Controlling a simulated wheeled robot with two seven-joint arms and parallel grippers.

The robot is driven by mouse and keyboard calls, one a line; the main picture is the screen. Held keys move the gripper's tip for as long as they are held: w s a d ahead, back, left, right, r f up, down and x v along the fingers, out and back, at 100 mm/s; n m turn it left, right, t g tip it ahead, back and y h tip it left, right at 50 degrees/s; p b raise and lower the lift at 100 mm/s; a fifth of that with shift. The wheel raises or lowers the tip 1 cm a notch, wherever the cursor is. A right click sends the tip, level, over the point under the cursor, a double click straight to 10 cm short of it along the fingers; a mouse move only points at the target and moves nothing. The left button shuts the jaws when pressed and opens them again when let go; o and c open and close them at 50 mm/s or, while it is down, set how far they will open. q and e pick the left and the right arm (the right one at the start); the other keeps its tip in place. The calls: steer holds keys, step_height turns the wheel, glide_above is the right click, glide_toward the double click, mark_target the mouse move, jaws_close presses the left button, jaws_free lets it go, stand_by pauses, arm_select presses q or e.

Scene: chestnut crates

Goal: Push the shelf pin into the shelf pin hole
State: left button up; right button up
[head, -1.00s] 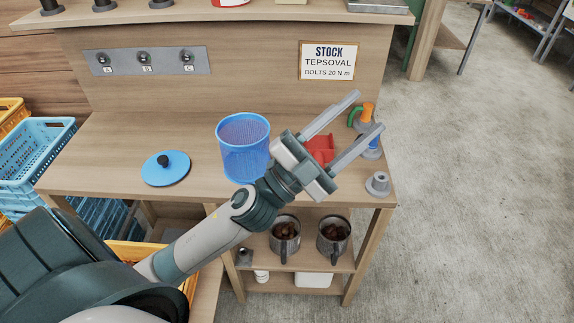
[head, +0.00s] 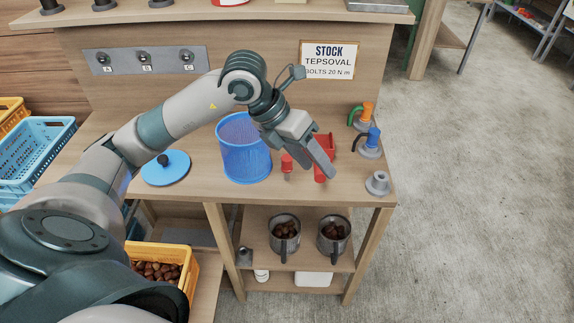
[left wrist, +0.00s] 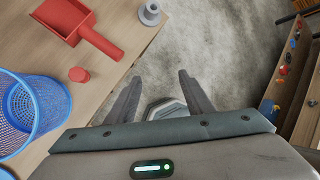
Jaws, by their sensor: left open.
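I cannot make out for certain which thing is the shelf pin or where its hole is. A small red round-topped piece (head: 287,162) stands on the bench beside the blue mesh basket; it also shows in the left wrist view (left wrist: 79,74). A grey flanged socket (head: 377,184) stands at the bench's front right corner and shows in the left wrist view (left wrist: 150,13). My left gripper (head: 318,165) is open and empty, pointing down over the bench's right part; its spread fingers (left wrist: 157,78) show floor between them. My right gripper is out of view.
A blue mesh basket (head: 243,165) and red dustpan (head: 325,143) stand close to the gripper. Orange (head: 367,110) and blue (head: 374,138) handled pieces stand at the right edge. A blue lid (head: 166,168) lies left. A panel (head: 145,61) marked A, B, C is behind.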

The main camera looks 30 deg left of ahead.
mark_target(284, 157)
arm_select(q)
steer(key=w+a+r+n+y, duration=0.1)
steer(key=a+y, duration=0.4)
steer(key=a, duration=0.7)
steer(key=shift+w+a+r+n+t+y, duration=0.2)
steer(key=shift+w+r+n+t+y, duration=0.15)
steer(key=shift+r+n, duration=0.4)
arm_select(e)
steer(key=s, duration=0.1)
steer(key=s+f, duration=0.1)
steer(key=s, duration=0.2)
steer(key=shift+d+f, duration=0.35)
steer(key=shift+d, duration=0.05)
arm_select(q)
steer(key=p+x, duration=0.2)
steer(key=x, duration=0.3)
steer(key=p+x, duration=0.2)
steer(key=x, duration=0.4)
steer(key=shift+w+d+f, duration=0.1)
steer(key=shift+d+f, duration=0.05)
steer(key=shift+d, duration=0.1)
steer(key=shift+w+f, duration=0.15)
steer(key=shift+f, duration=0.25)
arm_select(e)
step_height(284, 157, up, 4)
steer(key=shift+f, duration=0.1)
